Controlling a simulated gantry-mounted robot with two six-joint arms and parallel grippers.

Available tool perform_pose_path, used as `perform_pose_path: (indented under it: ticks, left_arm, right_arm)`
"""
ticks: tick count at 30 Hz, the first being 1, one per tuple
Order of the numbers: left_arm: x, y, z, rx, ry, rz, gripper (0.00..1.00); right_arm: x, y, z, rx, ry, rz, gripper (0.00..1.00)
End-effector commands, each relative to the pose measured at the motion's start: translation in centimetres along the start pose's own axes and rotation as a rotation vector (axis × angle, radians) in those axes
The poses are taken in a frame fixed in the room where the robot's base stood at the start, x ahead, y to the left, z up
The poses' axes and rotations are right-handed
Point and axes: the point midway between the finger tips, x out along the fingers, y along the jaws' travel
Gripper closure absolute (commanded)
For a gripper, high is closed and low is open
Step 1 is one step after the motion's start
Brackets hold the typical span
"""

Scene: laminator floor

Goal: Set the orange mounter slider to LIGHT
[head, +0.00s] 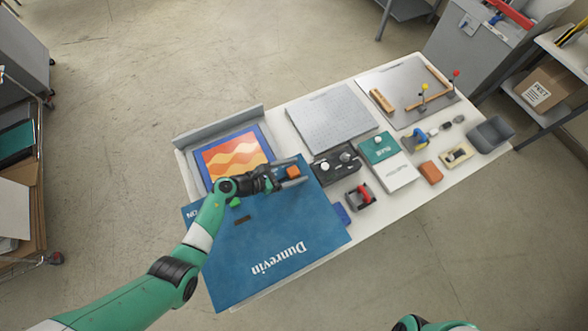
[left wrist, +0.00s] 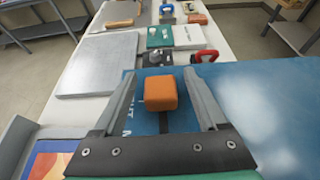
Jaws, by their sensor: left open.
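An orange block (head: 292,172), which looks like the slider, stands on the large blue panel lettered "Dunrevin" (head: 262,240). My left gripper (head: 302,174) is open over the panel, with its fingers on either side of the block. In the left wrist view the orange block (left wrist: 160,93) sits between the two grey fingers, with a gap visible on both sides. A dark strip (left wrist: 164,122) shows on the blue surface just in front of the block. I cannot read a LIGHT mark. My right gripper is not in view; only a bit of my green right arm shows at the bottom.
A framed orange-and-yellow picture (head: 237,157) lies left of the gripper. Beyond the block are a black box with knobs (head: 336,165), a red-handled tool (head: 361,197), a teal-and-white box (head: 388,160) and a grey plate (head: 331,120). A smaller orange block (head: 430,173) lies further right.

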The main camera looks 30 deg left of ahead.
Motion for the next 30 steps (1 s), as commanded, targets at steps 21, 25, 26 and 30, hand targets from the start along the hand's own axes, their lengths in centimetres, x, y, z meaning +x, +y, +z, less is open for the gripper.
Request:
perform_pose_path:
  ticks: [21, 25, 26, 30]
  left_arm:
    - [-10.2, 0.1, 0.0, -0.001, 0.0, 0.004, 0.25]
    - [-11.4, 0.1, 0.0, 0.0, 0.0, 0.002, 0.25]
    - [-11.5, 0.0, 0.0, 0.0, 0.0, 0.001, 0.25]
    - [-11.6, 0.0, 0.0, 0.0, 0.001, -0.001, 0.25]
  right_arm:
    - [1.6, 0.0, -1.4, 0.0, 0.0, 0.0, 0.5]
    - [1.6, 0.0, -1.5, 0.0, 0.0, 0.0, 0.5]
    - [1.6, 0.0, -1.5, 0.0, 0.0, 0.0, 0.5]
    - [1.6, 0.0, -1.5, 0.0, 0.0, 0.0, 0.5]
